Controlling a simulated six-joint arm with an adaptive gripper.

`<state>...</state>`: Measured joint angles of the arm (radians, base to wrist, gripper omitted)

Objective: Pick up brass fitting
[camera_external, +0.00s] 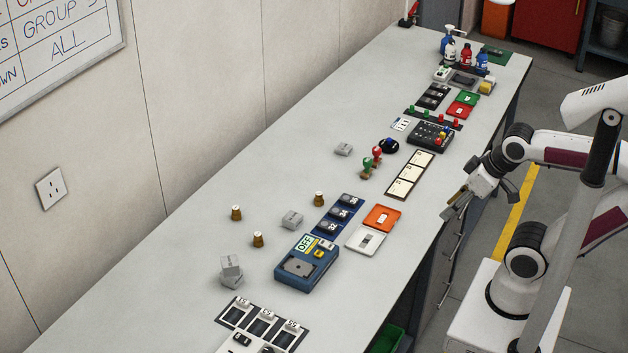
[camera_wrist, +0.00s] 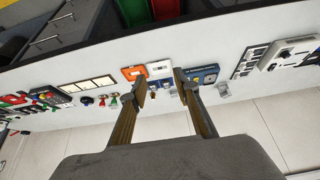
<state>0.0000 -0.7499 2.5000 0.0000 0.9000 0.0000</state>
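Three small brass fittings stand upright on the long grey bench in the external view: one at the left (camera_external: 236,213), one in front of it (camera_external: 258,240), and one (camera_external: 319,199) beside the blue panel. My gripper (camera_external: 456,203) is off the bench's right edge, well apart from them. In the wrist view, my gripper (camera_wrist: 163,88) is open, its two fingers apart with nothing held. A small brass-coloured fitting (camera_wrist: 153,95) shows between the fingertips in that view, at a distance. The other fittings are not clear there.
A blue device (camera_external: 306,263), a blue panel (camera_external: 338,214), grey blocks (camera_external: 292,219), an orange tray (camera_external: 382,217) and a white tray (camera_external: 366,240) surround the fittings. Red and green handled stamps (camera_external: 371,159) stand farther back. Bare bench lies left of the fittings, towards the wall.

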